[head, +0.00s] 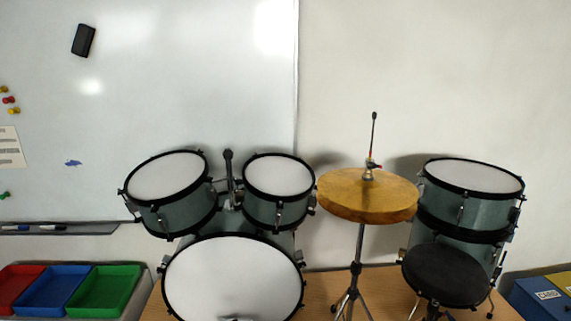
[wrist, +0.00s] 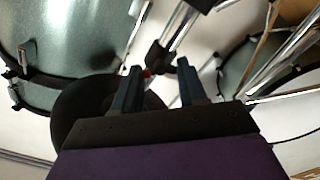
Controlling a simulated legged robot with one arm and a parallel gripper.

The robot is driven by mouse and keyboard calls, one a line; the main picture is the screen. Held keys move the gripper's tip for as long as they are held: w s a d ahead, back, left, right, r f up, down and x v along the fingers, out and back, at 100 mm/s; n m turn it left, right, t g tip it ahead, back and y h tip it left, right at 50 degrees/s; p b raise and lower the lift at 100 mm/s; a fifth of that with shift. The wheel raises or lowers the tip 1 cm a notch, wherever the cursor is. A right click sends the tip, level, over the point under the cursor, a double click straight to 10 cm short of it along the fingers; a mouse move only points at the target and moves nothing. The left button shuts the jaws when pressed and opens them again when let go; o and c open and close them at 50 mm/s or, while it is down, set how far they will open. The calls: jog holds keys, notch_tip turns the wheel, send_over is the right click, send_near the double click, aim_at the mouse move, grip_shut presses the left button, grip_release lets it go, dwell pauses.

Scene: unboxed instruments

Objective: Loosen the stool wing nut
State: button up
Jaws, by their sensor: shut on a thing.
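The stool has a round black seat (head: 446,274) in front of the right-hand drum in the head view. In the wrist view, a black disc that looks like the seat (wrist: 75,125) lies left of my fingers, partly hidden by my gripper. My gripper (wrist: 159,67) has its two fingers at either side of a black collar (wrist: 157,56) on a chrome tube. A small red piece (wrist: 147,73), which looks like the wing nut, shows between the fingertips. Its contact with the fingers is hard to see. My gripper is not visible in the head view.
Chrome tubes (wrist: 278,65) and drum shells (wrist: 85,38) crowd around my gripper. The gold cymbal (head: 345,193) stands left of the stool, with the bass drum (head: 233,285) further left. A blue box (head: 540,300) is at the right edge.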

jog(key=shift+c, duration=0.5)
jog(key=shift+f+b, duration=0.1)
jog(key=shift+b, duration=0.2)
jog(key=shift+n+b, duration=0.5)
jog(key=o, duration=1.1)
jog(key=shift+p, duration=0.3)
